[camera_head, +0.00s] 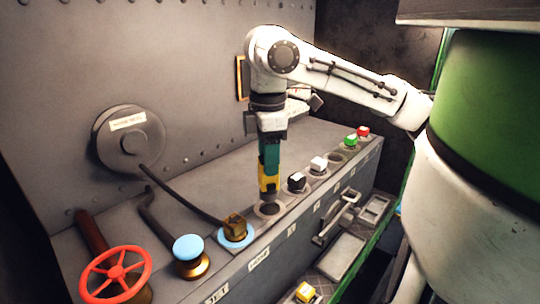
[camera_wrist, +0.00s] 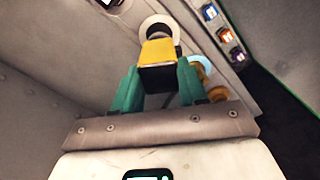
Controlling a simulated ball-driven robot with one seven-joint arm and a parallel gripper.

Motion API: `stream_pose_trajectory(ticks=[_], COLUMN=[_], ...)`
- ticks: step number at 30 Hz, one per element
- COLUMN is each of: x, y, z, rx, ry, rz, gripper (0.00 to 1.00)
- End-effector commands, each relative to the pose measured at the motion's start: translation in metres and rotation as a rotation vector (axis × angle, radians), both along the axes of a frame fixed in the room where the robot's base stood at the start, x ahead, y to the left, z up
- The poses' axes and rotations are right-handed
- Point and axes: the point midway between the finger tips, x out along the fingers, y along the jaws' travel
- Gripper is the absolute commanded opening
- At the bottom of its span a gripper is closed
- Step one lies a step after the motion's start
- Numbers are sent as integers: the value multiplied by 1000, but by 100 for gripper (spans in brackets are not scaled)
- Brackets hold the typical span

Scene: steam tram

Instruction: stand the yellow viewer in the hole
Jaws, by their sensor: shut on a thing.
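My gripper (camera_head: 269,168) has teal fingers and points down over the console. It is shut on the yellow viewer (camera_head: 265,185), which hangs roughly upright with a dark part on it. In the wrist view, the yellow viewer (camera_wrist: 157,52) sits between the two teal fingers (camera_wrist: 158,88), with a black end face towards the camera. A round hole with a pale rim (camera_head: 257,211) lies just below the viewer in the head view. The rim also shows beyond the viewer in the wrist view (camera_wrist: 146,24). I cannot tell whether the viewer's lower end touches it.
Black (camera_head: 296,181), white (camera_head: 318,163), green (camera_head: 351,140) and red (camera_head: 363,131) capped pieces stand along the console's row; an empty ring (camera_head: 336,157) lies between white and green. A brass piece (camera_head: 234,227), blue knob (camera_head: 188,248) and red handwheel (camera_head: 116,272) stand left.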

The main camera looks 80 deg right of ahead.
Motion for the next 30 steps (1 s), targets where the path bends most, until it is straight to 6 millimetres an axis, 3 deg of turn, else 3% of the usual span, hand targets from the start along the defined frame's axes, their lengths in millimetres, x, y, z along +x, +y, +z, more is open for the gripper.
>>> stream_pose_trajectory(ticks=[18,30], x=[0,0], y=[0,0], z=[-39,-41], rx=[-1,-1], ry=[0,0], rz=[0,0], gripper=[0,0])
